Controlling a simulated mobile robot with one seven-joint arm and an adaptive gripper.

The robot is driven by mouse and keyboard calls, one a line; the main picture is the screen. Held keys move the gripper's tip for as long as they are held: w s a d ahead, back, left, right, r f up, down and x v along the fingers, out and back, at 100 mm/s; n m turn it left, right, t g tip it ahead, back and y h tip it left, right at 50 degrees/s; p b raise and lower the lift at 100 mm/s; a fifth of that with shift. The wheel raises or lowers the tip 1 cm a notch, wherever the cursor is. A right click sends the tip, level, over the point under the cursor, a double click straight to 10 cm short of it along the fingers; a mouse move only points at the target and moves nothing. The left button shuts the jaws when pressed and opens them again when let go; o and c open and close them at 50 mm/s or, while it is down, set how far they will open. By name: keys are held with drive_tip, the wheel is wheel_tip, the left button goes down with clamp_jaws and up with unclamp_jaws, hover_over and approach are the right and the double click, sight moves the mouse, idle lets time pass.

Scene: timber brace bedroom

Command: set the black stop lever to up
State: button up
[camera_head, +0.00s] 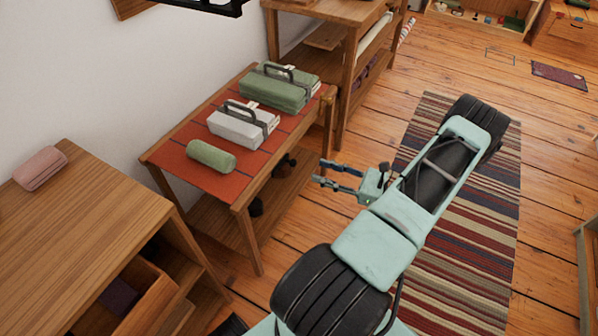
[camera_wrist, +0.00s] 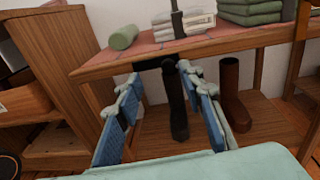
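My gripper (camera_head: 330,175) is open and empty, off the right side of the low bench with the red runner (camera_head: 205,180). In the wrist view its blue-padded fingers (camera_wrist: 158,78) stand apart, facing the bench's front edge. A small dark piece (camera_wrist: 150,64) shows just under that edge between the fingertips. It may be the black stop lever, but its shape and position are unclear, as it merges with a black boot behind. I cannot make out the lever in the head view. No contact between fingers and dark piece is clear.
On the bench lie a green roll (camera_head: 211,155), a strapped white stack (camera_head: 243,125) and a strapped green stack (camera_head: 279,87). A black boot (camera_wrist: 178,110) and a brown boot (camera_wrist: 230,95) stand below. A wooden cabinet (camera_head: 85,215) is at left. A striped rug (camera_head: 480,200) covers the floor.

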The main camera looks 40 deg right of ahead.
sight(295, 164)
drive_tip(key=shift+m+t+h, duration=0.4)
drive_tip(key=shift+m+h, duration=0.1)
drive_tip(key=shift+m, duration=0.1)
drive_tip(key=x, duration=0.3)
drive_tip(key=f+b+x, duration=0.1)
drive_tip(key=x, duration=0.2)
drive_tip(key=f+b+x, duration=0.1)
drive_tip(key=x, duration=0.2)
drive_tip(key=shift+w, duration=0.4)
clamp_jaws()
